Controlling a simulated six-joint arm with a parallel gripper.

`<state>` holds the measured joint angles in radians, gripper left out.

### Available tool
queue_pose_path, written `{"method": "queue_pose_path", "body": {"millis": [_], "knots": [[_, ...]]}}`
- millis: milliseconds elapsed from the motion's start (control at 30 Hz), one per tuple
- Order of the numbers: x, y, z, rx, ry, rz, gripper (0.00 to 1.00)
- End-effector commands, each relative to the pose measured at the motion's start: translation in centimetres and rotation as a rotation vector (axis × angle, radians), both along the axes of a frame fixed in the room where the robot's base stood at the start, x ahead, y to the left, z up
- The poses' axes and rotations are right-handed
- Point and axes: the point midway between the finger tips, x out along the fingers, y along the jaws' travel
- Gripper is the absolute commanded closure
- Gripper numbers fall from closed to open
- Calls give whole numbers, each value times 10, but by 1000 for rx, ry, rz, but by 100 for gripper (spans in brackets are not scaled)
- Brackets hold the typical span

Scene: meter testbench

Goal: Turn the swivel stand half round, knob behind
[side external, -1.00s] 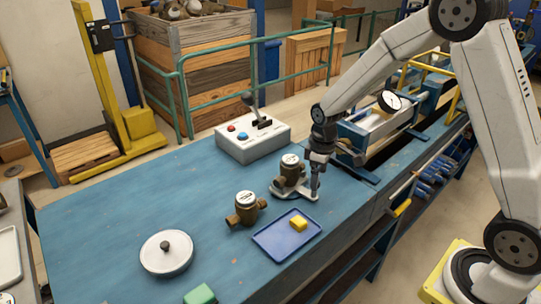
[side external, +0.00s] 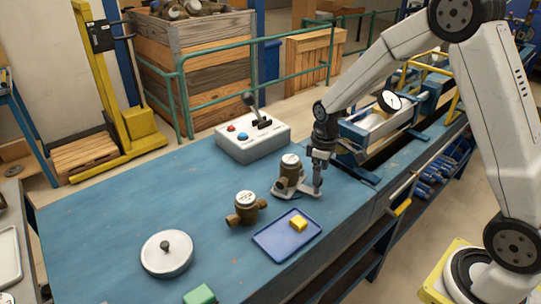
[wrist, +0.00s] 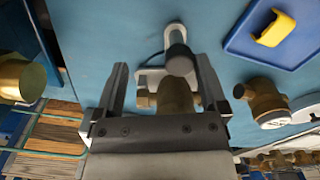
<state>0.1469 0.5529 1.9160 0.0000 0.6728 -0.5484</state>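The swivel stand (side external: 283,194) is a pale grey plate on the blue bench, carrying a brass meter with a white top (side external: 290,160). In the wrist view, the plate (wrist: 174,32) runs up from the meter's brass body (wrist: 176,97), and the dark round knob (wrist: 181,59) stands on its arm. My gripper (side external: 317,187) is low at the stand's right end in the side view, hiding the knob there. In the wrist view, my gripper (wrist: 161,64) has its fingers wide apart, with the knob between them, nearer the right finger. Contact with the knob cannot be told.
A second brass meter (side external: 246,208) stands left of a blue tray (side external: 272,246) holding a yellow block (side external: 298,224). A grey control box (side external: 252,146) with a lever is behind.

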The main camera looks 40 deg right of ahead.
Motion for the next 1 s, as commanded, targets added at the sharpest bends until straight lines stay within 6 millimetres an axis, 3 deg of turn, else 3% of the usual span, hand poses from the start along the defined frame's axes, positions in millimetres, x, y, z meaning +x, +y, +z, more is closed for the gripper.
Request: {"method": "queue_pose_path", "body": {"millis": [1000], "knots": [[13,-18,0,0,0,-1,9]]}}
